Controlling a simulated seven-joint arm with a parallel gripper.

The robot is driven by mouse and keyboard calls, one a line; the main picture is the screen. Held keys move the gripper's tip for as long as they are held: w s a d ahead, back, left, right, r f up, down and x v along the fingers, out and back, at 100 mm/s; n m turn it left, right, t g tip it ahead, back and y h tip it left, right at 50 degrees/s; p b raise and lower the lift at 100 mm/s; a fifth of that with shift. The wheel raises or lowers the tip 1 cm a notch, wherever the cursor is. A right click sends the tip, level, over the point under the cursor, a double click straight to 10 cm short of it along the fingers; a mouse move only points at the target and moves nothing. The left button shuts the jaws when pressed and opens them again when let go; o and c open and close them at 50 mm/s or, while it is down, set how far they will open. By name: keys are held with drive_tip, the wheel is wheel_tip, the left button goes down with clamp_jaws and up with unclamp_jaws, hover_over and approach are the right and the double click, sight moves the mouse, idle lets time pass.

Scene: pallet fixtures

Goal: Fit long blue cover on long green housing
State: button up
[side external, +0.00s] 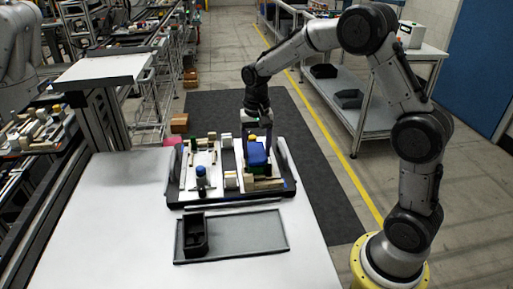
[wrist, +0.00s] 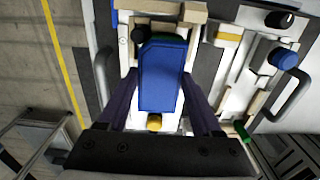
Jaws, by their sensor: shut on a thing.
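The long blue cover (wrist: 162,78) is between the two dark fingers of my gripper (wrist: 160,92), which is shut on it. In the side view the blue cover (side external: 257,154) shows below my gripper (side external: 257,137), over the right part of the pallet fixture. A thin strip of green (wrist: 168,38) shows at the cover's far edge in the wrist view and looks like the long green housing. The rest of the housing is hidden under the cover. I cannot tell whether the cover touches it or is seated.
The dark pallet (side external: 240,196) carries beige blocks and a blue-capped round part (side external: 201,176) left of my gripper. A yellow knob (wrist: 154,122) is close to the cover's near end. A grey tray (side external: 262,233) with a black bin (side external: 195,235) lies in front.

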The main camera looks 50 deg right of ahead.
sight(256, 153)
drive_tip(key=o, duration=1.4)
wheel_tip(256, 153, up, 14)
drive_tip(key=shift+f, duration=0.1)
